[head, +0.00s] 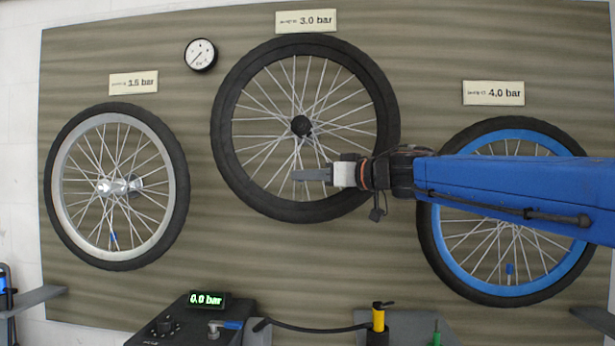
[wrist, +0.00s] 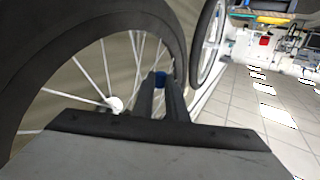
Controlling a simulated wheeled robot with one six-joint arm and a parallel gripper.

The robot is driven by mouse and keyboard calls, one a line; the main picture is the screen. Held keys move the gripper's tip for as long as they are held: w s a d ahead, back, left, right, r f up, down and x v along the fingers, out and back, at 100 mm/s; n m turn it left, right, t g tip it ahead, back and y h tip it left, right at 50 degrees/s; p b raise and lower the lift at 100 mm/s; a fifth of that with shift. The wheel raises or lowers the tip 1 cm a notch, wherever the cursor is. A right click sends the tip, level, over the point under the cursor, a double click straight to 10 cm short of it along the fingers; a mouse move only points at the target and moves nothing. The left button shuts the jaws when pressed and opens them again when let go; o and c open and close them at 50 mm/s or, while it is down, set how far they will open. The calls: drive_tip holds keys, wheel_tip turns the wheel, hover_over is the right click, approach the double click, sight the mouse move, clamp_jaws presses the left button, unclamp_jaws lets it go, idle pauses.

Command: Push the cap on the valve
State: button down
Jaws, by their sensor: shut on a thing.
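My gripper (head: 300,175) is in front of the lower part of the middle wheel (head: 232,163), which has a black rim and tyre. In the wrist view, the two fingers of my gripper (wrist: 160,88) are shut on a small blue cap (wrist: 160,77) at their tips. The cap is inside the ring of the middle wheel, among the spokes. The middle wheel's valve is hidden by my gripper and cannot be made out, so I cannot tell whether the cap touches it. The left wheel (head: 56,190) and the right wheel (head: 430,240) each have a blue-topped valve low among the spokes.
The wheels hang on a brown board (head: 200,120) with pressure labels; the middle label (head: 305,20) reads 3.0 bar. A round gauge (head: 201,55) is at the upper left. Below, a dark box carries a green 0.0 bar display (head: 207,300). A yellow-topped tool (head: 379,317) stands beside it.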

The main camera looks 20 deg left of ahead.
drive_tip(key=s+d, duration=0.1)
drive_tip(key=s, duration=0.5)
drive_tip(key=shift+s+d, duration=0.3)
drive_tip(key=shift+s, duration=0.1)
idle(0.4)
